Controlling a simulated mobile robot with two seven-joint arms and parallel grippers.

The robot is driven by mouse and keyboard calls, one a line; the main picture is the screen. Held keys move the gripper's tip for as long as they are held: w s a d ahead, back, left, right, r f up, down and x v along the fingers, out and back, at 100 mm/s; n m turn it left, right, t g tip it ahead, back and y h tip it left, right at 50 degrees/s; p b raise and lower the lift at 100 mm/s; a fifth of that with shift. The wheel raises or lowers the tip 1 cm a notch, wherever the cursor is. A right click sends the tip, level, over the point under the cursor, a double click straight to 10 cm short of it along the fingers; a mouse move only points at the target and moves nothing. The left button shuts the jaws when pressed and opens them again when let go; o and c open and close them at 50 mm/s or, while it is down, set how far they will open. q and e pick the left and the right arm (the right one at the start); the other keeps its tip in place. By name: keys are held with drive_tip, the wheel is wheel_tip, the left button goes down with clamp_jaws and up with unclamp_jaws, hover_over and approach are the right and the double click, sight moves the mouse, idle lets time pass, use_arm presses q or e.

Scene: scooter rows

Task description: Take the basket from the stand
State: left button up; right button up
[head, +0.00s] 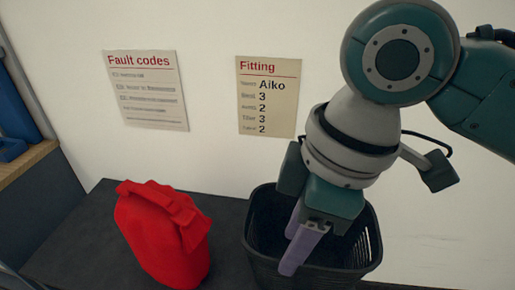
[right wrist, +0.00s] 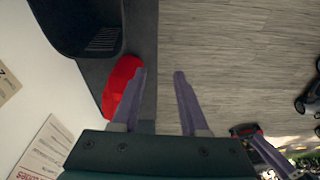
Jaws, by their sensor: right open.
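The black basket (head: 335,277) stands on the dark stand (head: 85,240) at the lower right of the head view, its open top up. It also shows at the upper left of the right wrist view (right wrist: 68,22). My right gripper (head: 291,250) points down in front of the basket in the head view and hides part of its rim and inside. Its two purple fingers are apart with nothing between them, as the right wrist view (right wrist: 160,73) also shows. I cannot tell whether a finger touches the basket.
A red jerry can (head: 165,235) stands left of the basket on the stand. Two sheets, Fault codes (head: 146,90) and Fitting (head: 267,97), hang on the white wall behind. The wooden floor (right wrist: 230,60) beside the stand is open, with dark wheeled things (right wrist: 310,100) at the right.

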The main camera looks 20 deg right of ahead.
drive_tip(key=w+d+f+b, duration=0.2)
drive_tip(key=f+b, duration=0.2)
drive_tip(key=f, duration=0.1)
drive_tip(key=w+d+f+b, duration=0.2)
drive_tip(key=f+b, duration=0.1)
drive_tip(key=f, duration=0.1)
drive_tip(key=g+h+b, duration=0.1)
drive_tip(key=h+b, duration=0.1)
drive_tip(key=b, duration=0.7)
hover_over(309, 266)
drive_tip(key=f, duration=0.5)
drive_tip(key=shift+w+d+f, duration=0.1)
drive_tip(key=shift+w+f, duration=0.05)
drive_tip(key=shift+w, duration=0.05)
wheel_tip(309, 266, down, 9)
drive_tip(key=shift+f+b, duration=0.15)
drive_tip(key=shift+b, duration=0.7)
use_arm(q)
wheel_tip(309, 266, down, 21)
drive_tip(key=shift+f, duration=0.15)
use_arm(e)
clamp_jaws()
drive_tip(key=shift+d, duration=0.1)
